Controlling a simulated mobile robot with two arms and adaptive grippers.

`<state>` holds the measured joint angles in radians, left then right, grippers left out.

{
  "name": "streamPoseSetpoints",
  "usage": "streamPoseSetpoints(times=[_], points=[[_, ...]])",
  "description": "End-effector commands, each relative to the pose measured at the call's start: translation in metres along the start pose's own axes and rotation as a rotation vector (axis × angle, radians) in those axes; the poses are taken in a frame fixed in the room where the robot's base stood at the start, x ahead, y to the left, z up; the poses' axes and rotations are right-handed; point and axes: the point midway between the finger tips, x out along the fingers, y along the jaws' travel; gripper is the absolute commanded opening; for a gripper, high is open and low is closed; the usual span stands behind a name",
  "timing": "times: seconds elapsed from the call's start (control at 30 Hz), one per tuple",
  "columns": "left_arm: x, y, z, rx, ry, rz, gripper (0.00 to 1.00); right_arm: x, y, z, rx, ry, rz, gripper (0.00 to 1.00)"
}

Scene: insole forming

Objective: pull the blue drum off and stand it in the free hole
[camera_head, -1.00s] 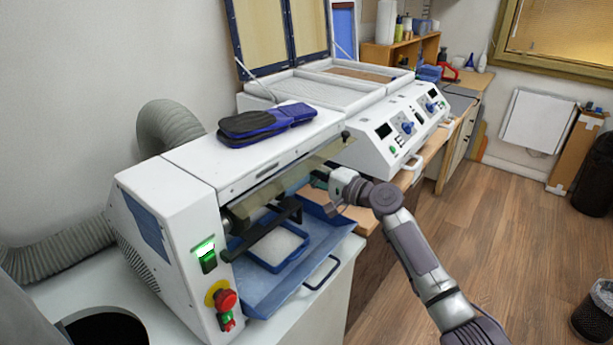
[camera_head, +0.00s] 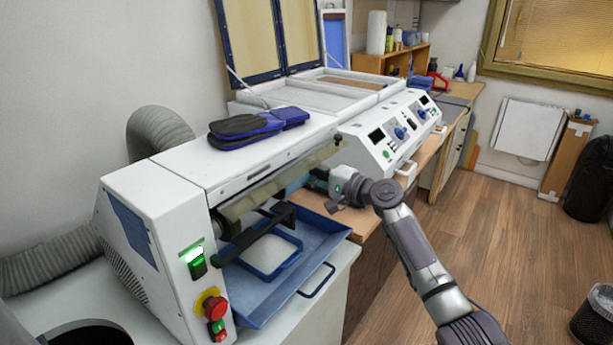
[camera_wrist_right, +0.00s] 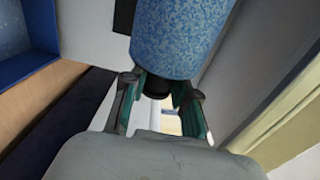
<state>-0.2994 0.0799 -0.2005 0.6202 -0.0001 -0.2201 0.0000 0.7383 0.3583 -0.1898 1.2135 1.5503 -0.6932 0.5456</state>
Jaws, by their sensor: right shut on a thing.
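The blue speckled drum (camera_wrist_right: 180,38) fills the top middle of the right wrist view. My right gripper (camera_wrist_right: 158,92) is shut on the dark narrow end below the drum's body. In the head view my right gripper (camera_head: 318,183) is at the right end of the white machine (camera_head: 165,205), near its translucent guard (camera_head: 262,190). The drum cannot be made out clearly there, and I cannot tell whether it is still on the machine. My left gripper is not in view.
A blue tray (camera_head: 318,240) sticks out below the guard, with a smaller blue-rimmed tray in it. A control panel unit (camera_head: 385,138) stands close behind my right gripper. A dark blue pad (camera_head: 245,130) lies on the machine.

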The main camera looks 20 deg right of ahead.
Motion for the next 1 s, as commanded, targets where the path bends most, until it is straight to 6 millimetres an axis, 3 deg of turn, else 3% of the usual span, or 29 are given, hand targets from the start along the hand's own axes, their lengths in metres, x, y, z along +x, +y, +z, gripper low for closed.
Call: streamPoseSetpoints(times=[0.4,0.8,1.0], points=[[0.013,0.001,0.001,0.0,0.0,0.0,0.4,0.0,0.0,-0.012,0.0,0.001,-0.002,0.0],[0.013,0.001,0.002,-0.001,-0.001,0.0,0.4,-0.001,-0.001,-0.013,0.001,0.001,-0.002,0.0],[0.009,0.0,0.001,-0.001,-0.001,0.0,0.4,-0.013,-0.002,-0.014,0.0,0.002,-0.002,0.0]])
